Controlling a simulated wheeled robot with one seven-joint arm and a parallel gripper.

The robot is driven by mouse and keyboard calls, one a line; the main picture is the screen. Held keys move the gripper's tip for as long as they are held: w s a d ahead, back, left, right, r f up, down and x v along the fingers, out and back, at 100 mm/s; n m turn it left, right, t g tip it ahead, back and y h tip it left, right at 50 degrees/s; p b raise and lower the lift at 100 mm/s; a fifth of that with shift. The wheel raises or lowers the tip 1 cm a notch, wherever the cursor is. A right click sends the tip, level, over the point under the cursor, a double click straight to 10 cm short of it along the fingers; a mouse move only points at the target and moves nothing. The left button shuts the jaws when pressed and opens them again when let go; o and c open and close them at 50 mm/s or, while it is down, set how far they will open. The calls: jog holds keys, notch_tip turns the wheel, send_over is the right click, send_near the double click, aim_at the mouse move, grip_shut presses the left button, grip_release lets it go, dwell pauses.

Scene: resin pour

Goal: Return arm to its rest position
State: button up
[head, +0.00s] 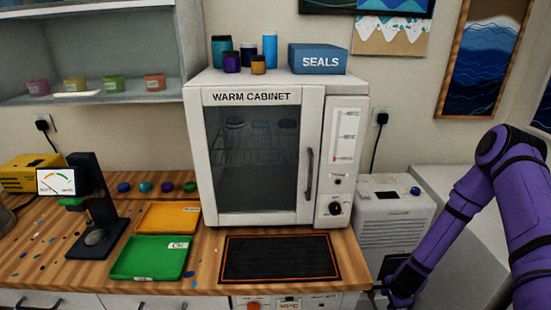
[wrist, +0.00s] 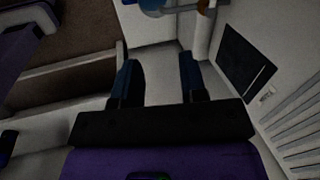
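My purple arm shows at the right of the head view, bent downward past the right end of the wooden bench. My gripper's fingers are cut off or hidden in the head view. In the wrist view my gripper (wrist: 160,85) has two dark fingers standing well apart, with nothing between them. Behind the gap are pale surfaces. The gripper is apart from the things on the bench.
The white warm cabinet (head: 255,150) stands shut on the bench, with a black mat (head: 280,258) before it. A green tray (head: 150,258) and an orange tray (head: 168,218) lie left. A white machine (head: 393,215) stands close to my arm.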

jog(key=w+r+n+t, duration=0.1)
jog(key=w+r+n, duration=0.2)
jog(key=r, duration=0.8)
jog(key=w+r+n, duration=0.2)
jog(key=w+r, duration=0.2)
jog(key=r, duration=0.7)
jog(key=s+a+r+n, duration=0.1)
jog(key=a+r+n, duration=0.1)
jog(key=r, duration=0.7)
jog(key=s+a+r+n, duration=0.1)
jog(key=s+r+n, duration=0.1)
jog(key=r, duration=0.7)
jog(key=s+a+r+n+t, duration=0.1)
jog(key=s+a+r+n, duration=0.1)
jog(key=s+r, duration=0.45)
jog(key=s+a+r+n, duration=0.2)
jog(key=s+r, duration=0.2)
jog(key=r, duration=0.5)
jog(key=s+r+n, duration=0.1)
jog(key=s+r, duration=0.3)
jog(key=s, duration=0.5)
jog(key=s+a+r+n, duration=0.1)
jog(key=s+r, duration=0.3)
jog(key=s, duration=0.5)
jog(key=shift+r+n+t, duration=0.2)
jog(key=shift+n+t, duration=0.1)
jog(key=shift+n, duration=0.5)
jog(key=shift+a, duration=0.1)
